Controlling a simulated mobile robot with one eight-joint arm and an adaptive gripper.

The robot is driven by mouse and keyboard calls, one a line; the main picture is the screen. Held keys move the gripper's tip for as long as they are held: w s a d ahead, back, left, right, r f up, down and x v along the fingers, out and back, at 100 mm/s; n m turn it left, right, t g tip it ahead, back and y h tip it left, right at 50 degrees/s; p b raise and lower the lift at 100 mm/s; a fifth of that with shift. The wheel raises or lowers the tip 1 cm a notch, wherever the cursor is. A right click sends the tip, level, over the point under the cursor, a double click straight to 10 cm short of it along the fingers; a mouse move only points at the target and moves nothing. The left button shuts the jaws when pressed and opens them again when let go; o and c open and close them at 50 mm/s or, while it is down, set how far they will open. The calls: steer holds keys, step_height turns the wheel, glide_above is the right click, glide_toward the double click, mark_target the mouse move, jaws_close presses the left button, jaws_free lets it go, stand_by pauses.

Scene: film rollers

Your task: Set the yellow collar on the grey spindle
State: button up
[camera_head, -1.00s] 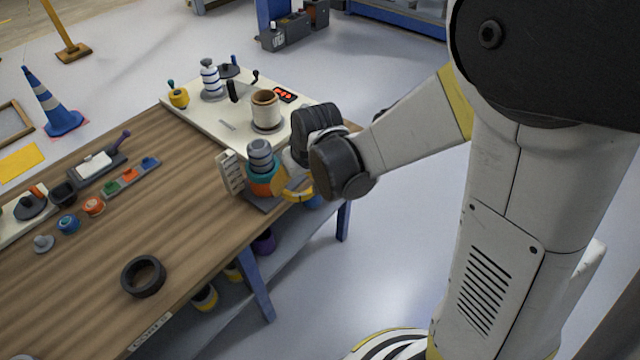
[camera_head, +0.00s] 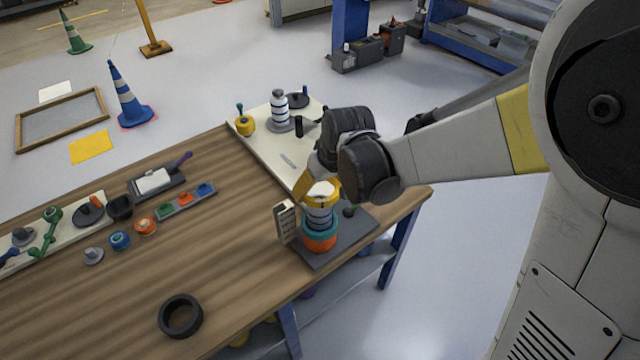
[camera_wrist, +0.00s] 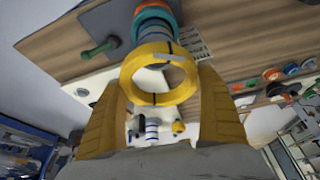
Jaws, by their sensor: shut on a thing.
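The yellow collar (camera_head: 321,203) is a ring gripped between the yellow fingers of my gripper (camera_head: 320,187); it also shows in the wrist view (camera_wrist: 160,98). The grey spindle (camera_head: 318,216) stands upright on a dark base plate at the bench's right end. A teal collar (camera_head: 318,230) and an orange collar (camera_head: 319,243) sit around its lower part. In the head view the yellow collar is at the spindle's top. In the wrist view the pale board shows through its hole, and the spindle (camera_wrist: 150,32) lies beyond its rim. The gap between them is hard to judge.
A slotted pale block (camera_head: 285,222) stands left of the spindle, and a small green-topped peg (camera_head: 350,210) to its right. A black ring (camera_head: 181,316) lies on the bench front. A white board (camera_head: 262,148) with fittings lies behind. The middle bench wood is clear.

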mark_target(330, 199)
steer(key=shift+f+b, duration=4.55)
steer(key=shift+f, duration=1.25)
steer(key=o, duration=1.1)
steer(key=v, duration=1.2)
steer(key=s+d+r+m+t, duration=0.1)
steer(key=s+d, duration=0.3)
steer(key=s+d+r+m+t+h, duration=0.1)
steer(key=s+d+m, duration=0.1)
steer(key=s+d, duration=0.3)
steer(key=s+d+r+m+t+h, duration=0.1)
steer(key=s+d+m, duration=0.1)
steer(key=s+d, duration=0.2)
steer(key=shift+s+d+r, duration=0.15)
steer(key=shift+s+d, duration=0.1)
steer(key=shift+s, duration=0.1)
